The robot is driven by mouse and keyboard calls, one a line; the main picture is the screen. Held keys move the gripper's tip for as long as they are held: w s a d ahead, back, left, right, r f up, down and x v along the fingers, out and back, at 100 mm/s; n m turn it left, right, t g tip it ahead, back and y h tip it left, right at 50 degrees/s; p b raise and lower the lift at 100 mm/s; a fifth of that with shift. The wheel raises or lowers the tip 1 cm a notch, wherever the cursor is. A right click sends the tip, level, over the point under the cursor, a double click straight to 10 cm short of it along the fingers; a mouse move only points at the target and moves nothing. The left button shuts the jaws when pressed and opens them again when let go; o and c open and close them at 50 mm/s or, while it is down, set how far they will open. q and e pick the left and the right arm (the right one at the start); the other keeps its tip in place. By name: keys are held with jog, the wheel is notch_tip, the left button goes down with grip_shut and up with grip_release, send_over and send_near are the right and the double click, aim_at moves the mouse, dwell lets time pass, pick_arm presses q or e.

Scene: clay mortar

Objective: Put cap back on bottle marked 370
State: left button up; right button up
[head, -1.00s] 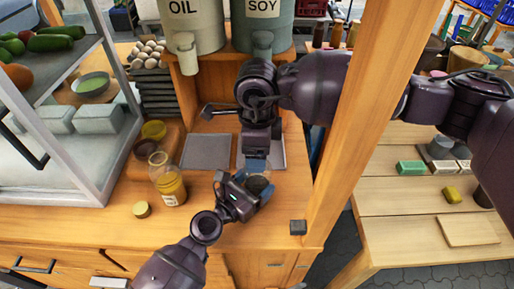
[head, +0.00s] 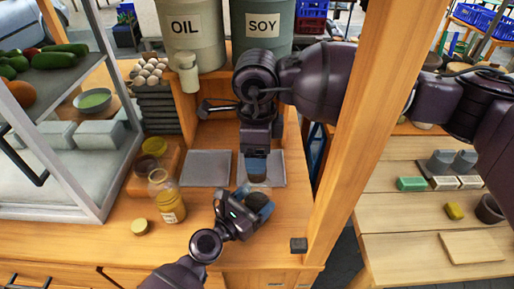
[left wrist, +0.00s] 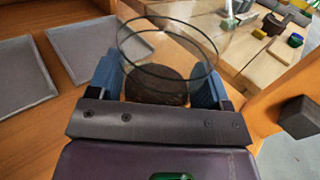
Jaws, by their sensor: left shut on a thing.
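My left gripper (head: 258,204) is shut on a clear glass jar with dark contents. The jar (left wrist: 160,48) is open at the top in the left wrist view, between the blue fingers. In the head view it is mostly hidden by my grippers. My right gripper (head: 256,172) points down just above the jar; whether its fingers are apart or hold anything is unclear. A glass bottle (head: 167,197) with yellow contents and a label stands open on the counter to the left. The label is too small to read. A round yellowish cap (head: 141,227) lies on the counter in front of it.
Two grey trays (head: 207,168) lie behind my grippers. Small bowls (head: 154,146) and a glass display case (head: 100,190) are at the left. A wooden post (head: 347,130) stands at the right. A dark block (head: 298,244) sits at the counter's front right edge.

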jog(key=shift+w+d+r+n, duration=0.1)
jog(key=shift+w+r+n, duration=0.1)
jog(key=shift+r, duration=0.35)
jog(key=shift+w+r+n, duration=0.15)
jog(key=shift+r+n, duration=0.05)
jog(key=shift+r, duration=0.35)
jog(key=shift+r+n, duration=0.3)
jog(key=shift+n, duration=0.4)
jog(key=n, duration=0.2)
jog(key=shift+s+r+n, duration=0.15)
jog(key=shift+r+n, duration=0.05)
jog(key=shift+n, duration=0.2)
jog(key=n, duration=0.4)
jog(key=shift+s+n, duration=0.3)
jog(key=shift+f, duration=0.1)
send_over(257, 195)
jog(key=w, duration=0.3)
jog(key=shift+f, duration=4)
jog(key=shift+c, duration=0.3)
